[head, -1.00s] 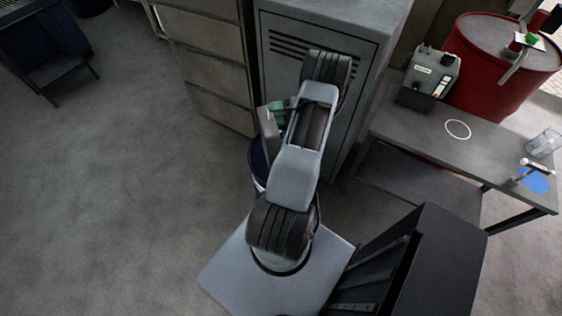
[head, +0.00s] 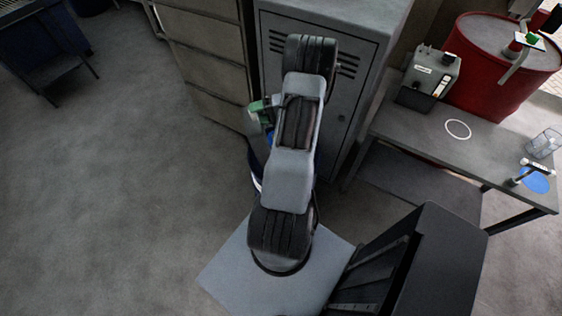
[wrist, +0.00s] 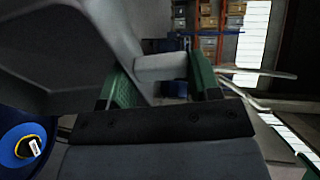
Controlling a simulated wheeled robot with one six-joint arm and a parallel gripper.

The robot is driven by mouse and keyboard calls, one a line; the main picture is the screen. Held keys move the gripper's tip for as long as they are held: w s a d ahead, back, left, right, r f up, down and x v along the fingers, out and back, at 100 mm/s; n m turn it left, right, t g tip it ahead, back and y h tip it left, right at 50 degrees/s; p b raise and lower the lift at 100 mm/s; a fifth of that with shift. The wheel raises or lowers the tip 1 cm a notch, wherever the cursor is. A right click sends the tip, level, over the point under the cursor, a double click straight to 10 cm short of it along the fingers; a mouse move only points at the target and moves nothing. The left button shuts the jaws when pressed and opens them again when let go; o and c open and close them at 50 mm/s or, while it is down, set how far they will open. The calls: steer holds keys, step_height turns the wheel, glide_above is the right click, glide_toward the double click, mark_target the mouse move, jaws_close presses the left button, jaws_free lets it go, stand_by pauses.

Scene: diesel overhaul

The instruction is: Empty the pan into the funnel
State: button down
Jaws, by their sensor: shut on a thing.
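My gripper (wrist: 162,78) has its green fingers shut on the light grey handle of the pan (wrist: 60,45). The pan is a dark grey shape filling the upper left of the wrist view; its contents are not visible. In the head view my green gripper tips (head: 259,106) show left of my arm, with the pan mostly hidden. A blue drum (head: 257,165) stands below, largely behind my arm. In the wrist view a blue round thing (wrist: 12,143) with a yellow ring and dark centre lies at lower left, apart from the pan; I cannot tell whether it is the funnel.
A grey locker (head: 352,100) and a drawer cabinet (head: 205,65) stand close behind my arm. A grey bench (head: 425,125) at right bears a machine (head: 430,73) and a clear beaker (head: 544,143). A red drum (head: 490,75) stands behind it. The floor at left is clear.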

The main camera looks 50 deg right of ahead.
steer(key=w+a+f+n+g+h+b, duration=0.1)
steer(key=w+a+f+g+h+b, duration=0.3)
steer(key=w+a+f+g+h, duration=0.3)
steer(key=shift+w+a+f+b, duration=0.4)
steer(key=shift+w+a+f, duration=1.75)
steer(key=shift+a, duration=1.1)
steer(key=w+a+r, duration=0.2)
steer(key=w+a, duration=0.3)
steer(key=a, duration=0.2)
steer(key=shift+w+p, duration=0.3)
steer(key=shift+w, duration=0.1)
